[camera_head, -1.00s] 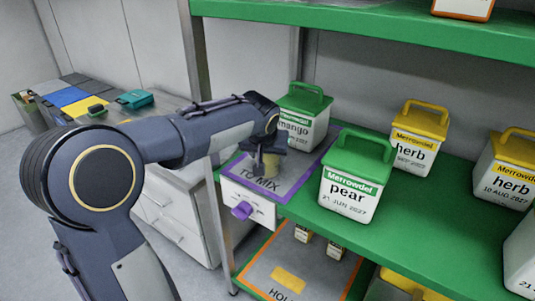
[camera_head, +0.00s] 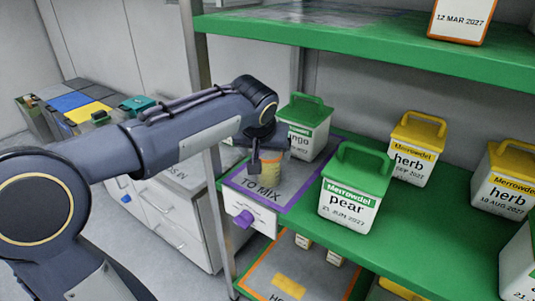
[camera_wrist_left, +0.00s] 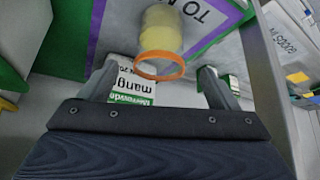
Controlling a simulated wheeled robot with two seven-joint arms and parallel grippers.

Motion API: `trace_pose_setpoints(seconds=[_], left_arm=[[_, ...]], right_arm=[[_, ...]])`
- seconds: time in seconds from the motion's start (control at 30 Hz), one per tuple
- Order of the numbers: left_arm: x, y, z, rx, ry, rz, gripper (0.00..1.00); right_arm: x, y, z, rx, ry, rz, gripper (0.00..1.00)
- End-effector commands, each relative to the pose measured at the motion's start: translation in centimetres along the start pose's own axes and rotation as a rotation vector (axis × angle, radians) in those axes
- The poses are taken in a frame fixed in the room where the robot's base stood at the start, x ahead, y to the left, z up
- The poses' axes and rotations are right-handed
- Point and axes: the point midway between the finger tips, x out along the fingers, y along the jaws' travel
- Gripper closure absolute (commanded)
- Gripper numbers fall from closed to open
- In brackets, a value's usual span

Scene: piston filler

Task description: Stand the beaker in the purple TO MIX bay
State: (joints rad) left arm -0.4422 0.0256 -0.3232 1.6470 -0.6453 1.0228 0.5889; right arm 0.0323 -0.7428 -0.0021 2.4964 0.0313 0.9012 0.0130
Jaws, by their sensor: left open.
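The beaker (camera_head: 270,164), with yellowish contents, stands upright on the grey mat of the purple-edged TO MIX bay (camera_head: 293,190), close to the mango tub. Its orange rim and pale yellow body also show in the left wrist view (camera_wrist_left: 161,38). My left gripper (camera_head: 261,156) is at the beaker in the head view and partly covers it. In the left wrist view its two fingers (camera_wrist_left: 160,78) are spread apart, with the beaker beyond the gap and nothing held between them. My right gripper is not in view.
A green-lidded mango tub (camera_head: 306,128) stands at the back of the bay. A green-lidded pear tub (camera_head: 352,190) stands just right of it. Yellow-lidded herb tubs (camera_head: 415,150) stand farther right. A metal shelf post (camera_head: 201,120) is close by my left forearm.

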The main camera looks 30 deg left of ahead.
Motion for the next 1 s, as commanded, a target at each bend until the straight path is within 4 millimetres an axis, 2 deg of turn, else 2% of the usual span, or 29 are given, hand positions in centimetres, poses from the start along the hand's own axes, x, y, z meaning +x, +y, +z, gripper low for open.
trace_pose_setpoints(seconds=[0.03,0.2,0.37,0.47,0.57,0.67,0.7,0.8,0.9,1.0], left_arm=[[-1.2,0.1,-0.2,0.001,0.003,0.003,0.17],[-2.9,0.0,-0.1,0.000,0.001,0.001,0.17],[-3.2,0.0,0.0,0.000,0.000,0.000,0.17],[-3.2,-0.5,1.3,0.002,-0.019,0.023,0.17],[-3.4,-1.4,5.4,0.013,-0.073,0.103,0.17],[-4.1,-1.9,11.8,0.031,-0.129,0.227,0.17],[-4.4,-1.8,14.4,0.038,-0.144,0.274,0.17],[-5.0,-1.0,20.4,0.052,-0.160,0.372,0.17],[-5.2,0.0,24.9,0.057,-0.162,0.434,0.17],[-5.1,0.7,27.4,0.058,-0.158,0.466,0.17]], right_arm=[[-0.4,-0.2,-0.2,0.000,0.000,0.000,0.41],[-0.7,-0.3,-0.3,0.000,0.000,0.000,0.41],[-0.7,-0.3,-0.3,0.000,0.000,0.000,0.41],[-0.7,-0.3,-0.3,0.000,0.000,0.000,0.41],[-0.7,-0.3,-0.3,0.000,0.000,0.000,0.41],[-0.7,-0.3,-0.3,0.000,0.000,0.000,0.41],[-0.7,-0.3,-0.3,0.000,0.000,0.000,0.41],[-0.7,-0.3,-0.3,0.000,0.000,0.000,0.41],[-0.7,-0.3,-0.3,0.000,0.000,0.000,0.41],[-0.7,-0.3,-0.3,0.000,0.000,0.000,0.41]])
